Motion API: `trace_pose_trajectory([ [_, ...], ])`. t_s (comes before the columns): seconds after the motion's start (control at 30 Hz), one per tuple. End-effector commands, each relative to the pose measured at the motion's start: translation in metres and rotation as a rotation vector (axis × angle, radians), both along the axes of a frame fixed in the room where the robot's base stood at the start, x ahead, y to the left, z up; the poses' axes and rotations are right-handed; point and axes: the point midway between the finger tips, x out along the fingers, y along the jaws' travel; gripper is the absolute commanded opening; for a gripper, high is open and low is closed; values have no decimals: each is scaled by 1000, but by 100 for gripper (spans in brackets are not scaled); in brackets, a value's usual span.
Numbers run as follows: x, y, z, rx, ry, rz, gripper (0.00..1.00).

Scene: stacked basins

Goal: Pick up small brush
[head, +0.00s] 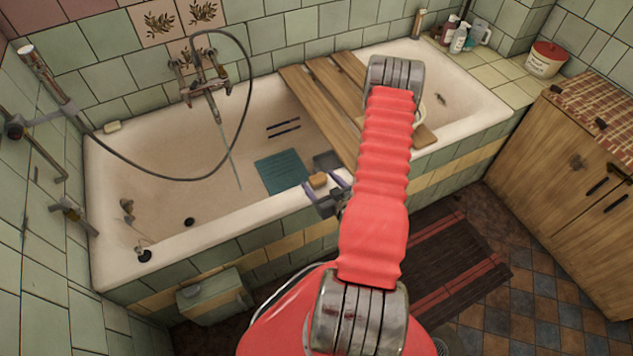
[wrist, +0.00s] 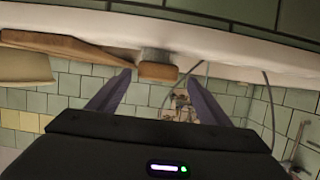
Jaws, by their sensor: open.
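The small brush (wrist: 158,72) has a brown wooden body and a short grey bristle block. In the wrist view it shows at the top middle, against the white tub rim (wrist: 240,52), in line with the gap between my fingertips. In the head view the brush (head: 317,180) is a small orange-brown shape near the front rim of the bathtub (head: 240,222). My gripper (head: 325,188) is open, with purple fingers on either side of the brush. In the wrist view the fingers of my gripper (wrist: 158,80) point at it; I cannot tell whether they touch it.
A longer tapered wooden piece (wrist: 60,45) shows left of the brush in the wrist view. Wooden boards (head: 320,98) cross the tub, and a teal mat (head: 280,172) lies inside. A hose (head: 160,178) hangs over the left part. A cabinet (head: 560,170) stands right.

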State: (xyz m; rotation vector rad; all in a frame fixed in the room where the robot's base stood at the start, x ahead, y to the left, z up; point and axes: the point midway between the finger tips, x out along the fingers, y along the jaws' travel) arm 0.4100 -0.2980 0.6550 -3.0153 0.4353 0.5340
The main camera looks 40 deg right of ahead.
Motion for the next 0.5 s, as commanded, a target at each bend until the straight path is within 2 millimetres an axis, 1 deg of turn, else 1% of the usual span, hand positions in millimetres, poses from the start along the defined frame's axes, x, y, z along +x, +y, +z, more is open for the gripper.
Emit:
trace_pose_trajectory([
  [0.03, 6, 0, -2, -1, -1, 4, 72],
  [0.17, 14, -3, -5, 0, -1, 1, 72],
  [0.5, 15, -4, -5, 0, 0, 1, 72],
])
